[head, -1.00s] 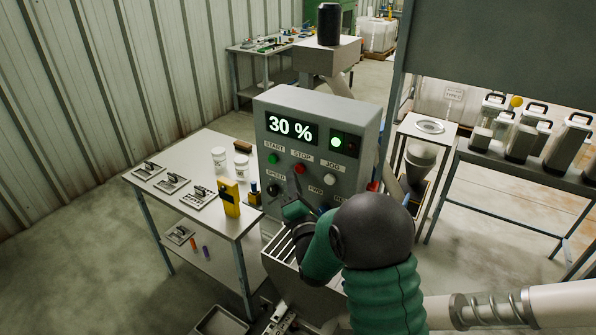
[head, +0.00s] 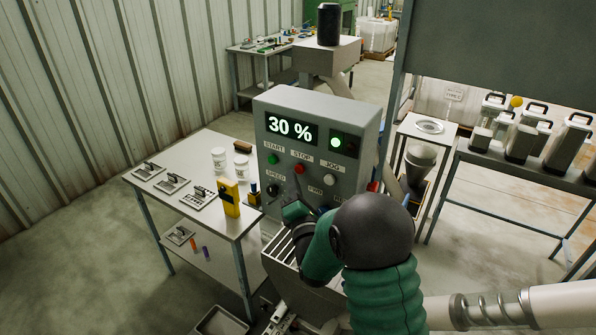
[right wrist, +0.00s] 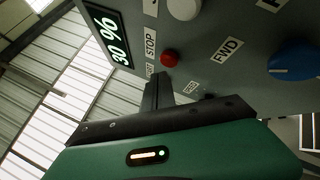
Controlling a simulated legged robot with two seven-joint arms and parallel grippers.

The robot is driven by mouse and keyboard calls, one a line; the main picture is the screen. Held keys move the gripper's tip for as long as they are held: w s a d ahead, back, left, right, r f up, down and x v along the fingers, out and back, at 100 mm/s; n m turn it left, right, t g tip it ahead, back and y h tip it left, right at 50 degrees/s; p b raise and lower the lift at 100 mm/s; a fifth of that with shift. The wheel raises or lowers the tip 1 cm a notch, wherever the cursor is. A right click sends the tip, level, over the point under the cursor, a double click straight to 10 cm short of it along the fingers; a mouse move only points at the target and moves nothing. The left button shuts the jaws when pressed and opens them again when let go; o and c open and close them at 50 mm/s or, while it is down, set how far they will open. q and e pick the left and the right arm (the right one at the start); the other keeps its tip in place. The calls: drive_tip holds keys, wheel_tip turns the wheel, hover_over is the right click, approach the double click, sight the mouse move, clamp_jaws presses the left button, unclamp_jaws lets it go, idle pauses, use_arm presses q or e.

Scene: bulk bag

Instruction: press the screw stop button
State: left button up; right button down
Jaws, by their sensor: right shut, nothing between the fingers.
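The grey control box (head: 340,195) stands in the middle of the head view. Its red STOP button (head: 299,169) sits below the STOP label, between the green START button (head: 273,159) and the white JOG button (head: 330,180). My right gripper (head: 297,183) is shut and empty, with its fingertips just below the STOP button. In the right wrist view the red button (right wrist: 170,58) shows just beyond the dark fingertips (right wrist: 158,80), and it looks uncovered. I cannot tell whether they touch. My left gripper is not in view.
The display (head: 290,129) reads 30 % and a green lamp (head: 336,142) is lit. Below STOP are the SPEED knob (head: 272,190) and a blue knob (right wrist: 294,60). A side table (head: 190,160) with tools and jars stands left. A metal grate (head: 278,246) lies below the box.

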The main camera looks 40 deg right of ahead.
drive_tip(key=shift+d, duration=0.1)
idle(0.7)
drive_tip(key=shift+w+d+r, duration=0.1)
drive_tip(key=shift+d, duration=0.2)
drive_tip(key=shift+w+d+b, duration=0.2)
drive_tip(key=shift+d+b, duration=0.2)
drive_tip(key=shift+d, duration=0.05)
idle(0.8)
drive_tip(key=shift+a, duration=0.1)
drive_tip(key=shift+s+a, duration=0.4)
drive_tip(key=shift+a, duration=0.3)
drive_tip(key=a, duration=0.1)
drive_tip(key=s+a, duration=0.1)
drive_tip(key=a, duration=0.1)
drive_tip(key=s+a+b, duration=0.1)
drive_tip(key=shift+a, duration=0.35)
